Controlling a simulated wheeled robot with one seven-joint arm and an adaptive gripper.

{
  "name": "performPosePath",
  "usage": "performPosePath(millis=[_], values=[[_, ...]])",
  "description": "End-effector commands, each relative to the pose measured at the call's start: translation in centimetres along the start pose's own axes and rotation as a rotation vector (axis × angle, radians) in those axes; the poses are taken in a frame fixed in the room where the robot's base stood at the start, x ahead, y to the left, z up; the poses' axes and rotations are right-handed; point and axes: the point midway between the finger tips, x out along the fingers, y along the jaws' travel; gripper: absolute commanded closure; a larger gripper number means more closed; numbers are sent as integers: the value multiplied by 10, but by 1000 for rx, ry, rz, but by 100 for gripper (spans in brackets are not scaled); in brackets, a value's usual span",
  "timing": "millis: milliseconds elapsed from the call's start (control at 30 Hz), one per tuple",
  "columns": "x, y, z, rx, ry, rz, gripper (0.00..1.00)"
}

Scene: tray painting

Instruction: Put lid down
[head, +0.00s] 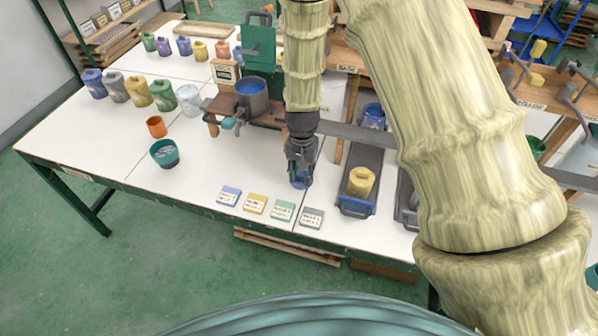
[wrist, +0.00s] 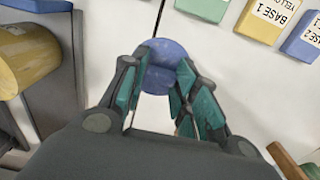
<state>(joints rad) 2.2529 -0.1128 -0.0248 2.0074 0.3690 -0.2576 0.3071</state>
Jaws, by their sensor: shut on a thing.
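My gripper (head: 300,172) points down over the white table, near its front edge. It is shut on a round blue lid (head: 299,181). In the wrist view the lid (wrist: 165,62) sits between the teal-padded fingertips of my gripper (wrist: 163,72). The lid is close to the table surface, but I cannot tell whether it touches it. The fingers hide part of the lid in the head view.
Labelled cards in blue (head: 229,196), yellow (head: 255,204), green (head: 282,211) and grey (head: 312,217) lie along the front edge. A teal pot (head: 164,153) and orange cup (head: 156,127) stand left.

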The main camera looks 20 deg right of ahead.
Motion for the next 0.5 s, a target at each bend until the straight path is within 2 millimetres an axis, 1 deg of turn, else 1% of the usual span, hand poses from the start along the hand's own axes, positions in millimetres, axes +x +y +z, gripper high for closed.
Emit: performPosePath(millis=[33,100,200,367,500], values=[[0,-4,-6,1,0,1,87],[0,-9,-12,1,0,0,87],[2,-12,-17,1,-1,0,87],[6,-13,-18,1,-2,0,87],[17,-12,-17,1,-3,1,87]])
